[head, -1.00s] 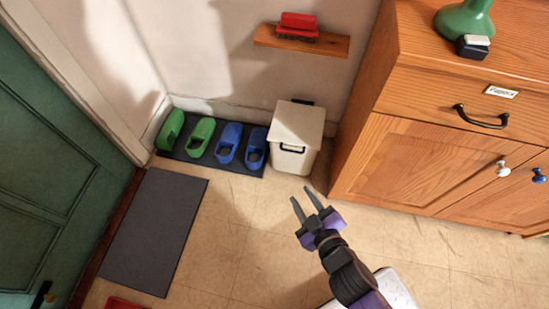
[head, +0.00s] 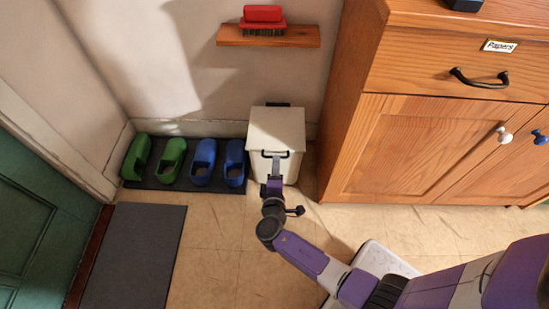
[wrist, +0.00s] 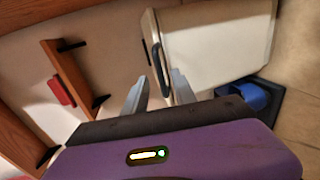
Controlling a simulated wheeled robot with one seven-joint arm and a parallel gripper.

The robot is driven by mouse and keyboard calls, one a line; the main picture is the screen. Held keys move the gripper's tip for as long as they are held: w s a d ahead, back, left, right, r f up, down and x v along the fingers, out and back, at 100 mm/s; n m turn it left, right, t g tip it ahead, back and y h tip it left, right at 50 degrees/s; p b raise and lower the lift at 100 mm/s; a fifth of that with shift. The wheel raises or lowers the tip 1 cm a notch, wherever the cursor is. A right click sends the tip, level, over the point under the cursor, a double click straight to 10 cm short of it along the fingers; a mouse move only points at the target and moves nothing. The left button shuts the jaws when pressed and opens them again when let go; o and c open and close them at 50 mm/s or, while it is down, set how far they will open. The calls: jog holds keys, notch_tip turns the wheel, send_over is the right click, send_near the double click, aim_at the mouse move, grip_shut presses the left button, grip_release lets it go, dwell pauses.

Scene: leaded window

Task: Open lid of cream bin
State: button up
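The cream bin (head: 292,168) stands against the wall beside the wooden cabinet. Its pale lid (head: 276,128) lies shut on top, with a black handle on the front.
Green clogs (head: 172,160) and blue clogs (head: 203,162) stand on a dark mat left of the bin. The wooden cabinet (head: 400,150) is close on the right. A shelf (head: 268,37) with a red brush (head: 262,18) is above. The floor in front is mostly clear.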

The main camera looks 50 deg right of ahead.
jog(key=b+x, duration=0.1)
jog(key=x, duration=0.4)
jog(key=shift+s, duration=0.1)
grip_shut()
dwell(1.3)
